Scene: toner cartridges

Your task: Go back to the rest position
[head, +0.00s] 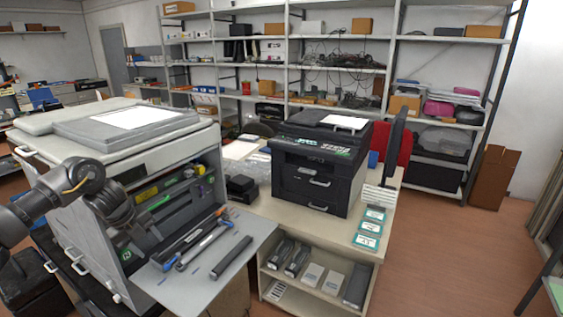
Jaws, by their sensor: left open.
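My left arm comes in from the left edge. Its gripper (140,222) is open in front of the open front of the large grey copier (60,150); I see nothing held in it. The copier's lowered front door (215,285) bears a dark long cartridge (232,258) and a grey-blue long part (201,247). My right gripper is not in view.
A black printer (310,178) stands on a pale table with several teal-white cards (368,228). The low shelf below holds dark cartridges (283,253) and white boxes (313,275). Tall racks line the back wall. The brown floor (450,260) at right is clear.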

